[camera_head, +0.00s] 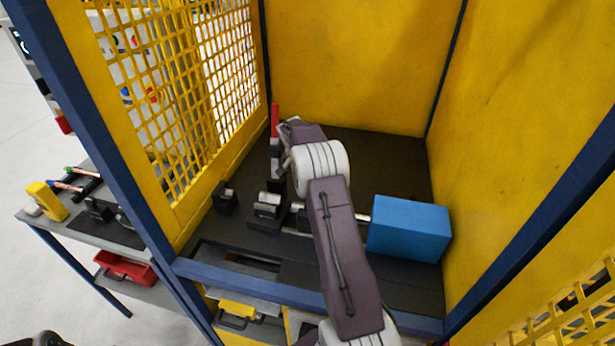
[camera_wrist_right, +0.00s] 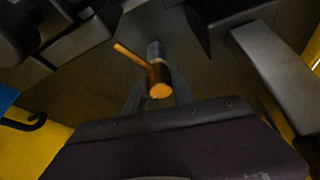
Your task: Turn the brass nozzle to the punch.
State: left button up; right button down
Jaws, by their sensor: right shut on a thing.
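In the right wrist view, the brass nozzle (camera_wrist_right: 158,75) is an orange-gold piece with a round end toward the camera and a thin arm sticking out to the upper left. A grey cylindrical part (camera_wrist_right: 154,50) is directly behind it. My right gripper (camera_wrist_right: 157,92) is shut on the nozzle, with a dark finger on either side. In the head view my right arm reaches into the yellow cell, and its wrist hides the nozzle and the fingertips. I cannot tell which part is the punch.
A blue box (camera_head: 408,229) with a rod stands right of my arm. Grey machine blocks (camera_head: 267,207) and a small dark block (camera_head: 225,197) sit to its left. A red upright part (camera_head: 275,118) is behind. Yellow mesh (camera_head: 185,85) closes the left side; a side table (camera_head: 75,226) stands outside.

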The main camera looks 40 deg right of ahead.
dwell(0.4)
jog(key=c, duration=1.1)
grip_release()
jog(key=shift+o, duration=0.2)
